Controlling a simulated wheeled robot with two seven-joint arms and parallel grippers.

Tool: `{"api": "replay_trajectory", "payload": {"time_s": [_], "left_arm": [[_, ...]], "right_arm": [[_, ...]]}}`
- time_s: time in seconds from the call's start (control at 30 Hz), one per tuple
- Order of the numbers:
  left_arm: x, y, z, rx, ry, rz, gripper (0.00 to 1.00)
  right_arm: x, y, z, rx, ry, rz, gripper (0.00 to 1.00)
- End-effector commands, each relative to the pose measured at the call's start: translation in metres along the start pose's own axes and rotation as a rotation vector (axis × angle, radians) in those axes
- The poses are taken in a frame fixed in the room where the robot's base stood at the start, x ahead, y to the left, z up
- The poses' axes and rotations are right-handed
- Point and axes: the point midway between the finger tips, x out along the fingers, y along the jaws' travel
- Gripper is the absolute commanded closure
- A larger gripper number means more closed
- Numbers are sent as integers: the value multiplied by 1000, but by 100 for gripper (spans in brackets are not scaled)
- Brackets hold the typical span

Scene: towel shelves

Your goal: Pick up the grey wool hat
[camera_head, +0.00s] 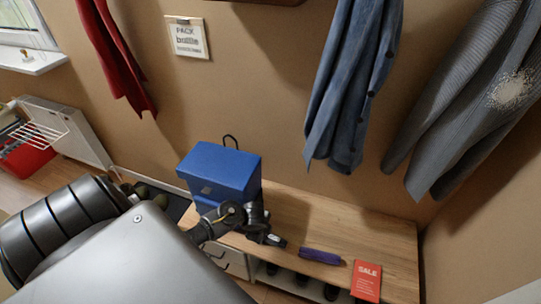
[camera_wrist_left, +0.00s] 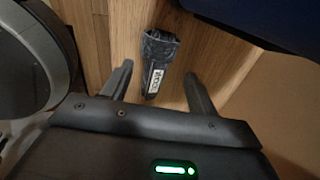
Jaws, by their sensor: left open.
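I cannot make out a clear grey wool hat in either view. In the left wrist view, a dark grey, patterned, narrow object (camera_wrist_left: 157,52) with a white-lettered label lies on the wooden bench top; I cannot tell whether it is the hat. My left gripper (camera_wrist_left: 158,88) is open, with one finger on each side of the object's near end and gaps visible on both sides. In the head view my left gripper (camera_head: 264,234) is over the bench, just right of the blue box, and hides part of the bench top. My right gripper is not in view.
The blue box (camera_head: 220,172) stands close beside my left gripper. On the wooden bench (camera_head: 370,230) lie a purple item (camera_head: 320,257) and a red SALE card (camera_head: 367,281). A blue garment (camera_head: 350,85) and a grey garment (camera_head: 465,95) hang above. Shoes sit underneath.

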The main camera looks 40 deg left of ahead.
Motion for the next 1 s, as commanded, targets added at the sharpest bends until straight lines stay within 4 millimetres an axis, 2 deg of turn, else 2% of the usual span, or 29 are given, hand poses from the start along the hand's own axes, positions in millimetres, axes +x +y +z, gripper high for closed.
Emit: {"api": "replay_trajectory", "payload": {"time_s": [0.03, 0.1, 0.33, 0.6, 0.7, 0.97, 1.0], "left_arm": [[9, 0, 0, 0, 0, 1, 41], [13, 0, 0, 0, -1, 0, 41], [19, 1, -1, -1, 0, 0, 41], [58, 4, 1, -3, 0, 0, 41], [66, 3, 1, -3, 1, -1, 41], [67, 3, 1, -2, 1, -2, 41], [67, 3, 1, -2, 1, -1, 45]], "right_arm": [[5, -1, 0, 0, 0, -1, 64], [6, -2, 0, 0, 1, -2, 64], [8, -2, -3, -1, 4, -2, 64], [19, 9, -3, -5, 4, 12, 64], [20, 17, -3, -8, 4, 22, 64], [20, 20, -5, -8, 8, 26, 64], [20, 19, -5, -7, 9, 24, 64]]}}
